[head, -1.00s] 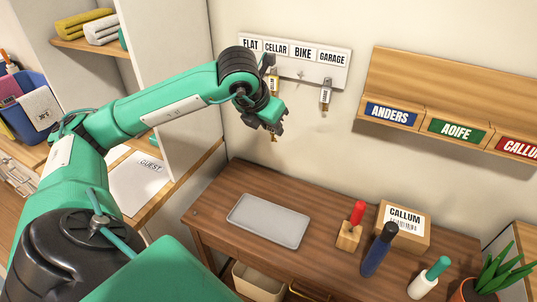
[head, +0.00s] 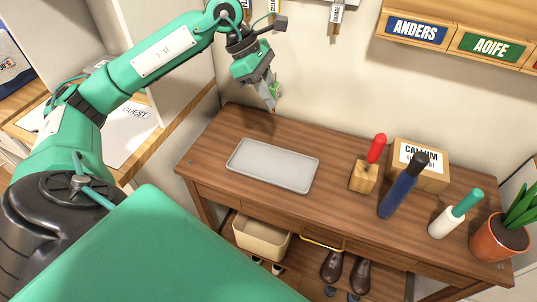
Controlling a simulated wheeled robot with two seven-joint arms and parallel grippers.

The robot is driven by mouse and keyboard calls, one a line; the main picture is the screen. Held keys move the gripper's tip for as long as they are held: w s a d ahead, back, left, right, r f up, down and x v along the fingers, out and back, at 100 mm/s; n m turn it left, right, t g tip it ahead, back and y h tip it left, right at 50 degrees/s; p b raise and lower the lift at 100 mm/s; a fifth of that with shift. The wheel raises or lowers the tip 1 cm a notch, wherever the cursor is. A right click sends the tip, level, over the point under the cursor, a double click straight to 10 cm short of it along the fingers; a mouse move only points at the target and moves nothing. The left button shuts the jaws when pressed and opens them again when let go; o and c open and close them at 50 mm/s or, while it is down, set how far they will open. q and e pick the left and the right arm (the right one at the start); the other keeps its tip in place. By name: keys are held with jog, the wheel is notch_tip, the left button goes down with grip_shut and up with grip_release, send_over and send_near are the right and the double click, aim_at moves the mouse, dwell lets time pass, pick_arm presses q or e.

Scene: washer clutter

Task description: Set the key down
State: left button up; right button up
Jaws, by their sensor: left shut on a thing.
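My left gripper (head: 270,103) comes in from the upper left and points down above the back left of the wooden desk (head: 225,190). It is shut on the key, which is mostly hidden between the fingers. A small green piece (head: 277,90) shows beside the fingers; I cannot tell whether it is the key's tag. The empty grey tray (head: 272,166) lies flat on the desk, below and in front of the gripper, apart from it. My right gripper is not in view.
Tagged keys (head: 337,14) hang at the top edge. Right of the tray stand a red-handled tool in a wooden block (head: 363,177), a parcel (head: 425,178), a dark blue bottle-like item (head: 398,193), a white green-topped item (head: 447,222) and a potted plant (head: 499,237).

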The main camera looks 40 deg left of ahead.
pick_arm(q)
notch_tip(320, 180, down, 20)
jog(key=shift+f+p, duration=0.1)
jog(key=shift+p, duration=1)
jog(key=shift+f, duration=0.1)
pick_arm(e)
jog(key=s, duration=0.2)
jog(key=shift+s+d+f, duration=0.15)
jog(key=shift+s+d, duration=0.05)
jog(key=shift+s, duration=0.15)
pick_arm(q)
jog(key=o, duration=0.9)
jog(key=shift+o, duration=0.2)
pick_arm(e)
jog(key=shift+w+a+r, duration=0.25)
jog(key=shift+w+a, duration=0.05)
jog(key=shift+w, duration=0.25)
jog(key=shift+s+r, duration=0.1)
